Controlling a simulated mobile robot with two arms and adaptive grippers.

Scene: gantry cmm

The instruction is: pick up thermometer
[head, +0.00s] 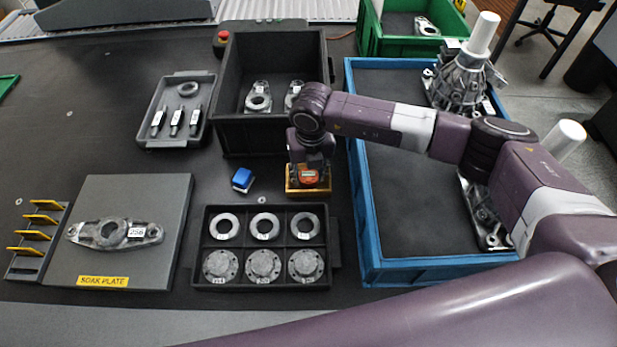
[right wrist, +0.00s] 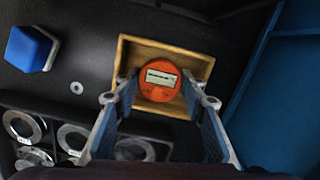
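The thermometer is a round orange device with a small grey display (right wrist: 158,80). It sits in a shallow wooden tray (right wrist: 128,48), and in the head view the orange thermometer (head: 309,177) shows just below my right gripper. My right gripper (right wrist: 158,92) points down over the tray with its two fingers apart, one on each side of the thermometer. A gap shows between the fingers and the orange body, though the exact height is hard to judge. The tray's yellow wooden front (head: 308,193) shows in the head view. My left gripper is not in view.
A blue block (head: 242,179) lies left of the wooden tray. A black compartment tray (head: 197,250) with rings and flanges is in front. A blue crate (head: 366,225) stands close on the right, a deep black bin (head: 228,105) behind. The soak plate (head: 175,195) is left.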

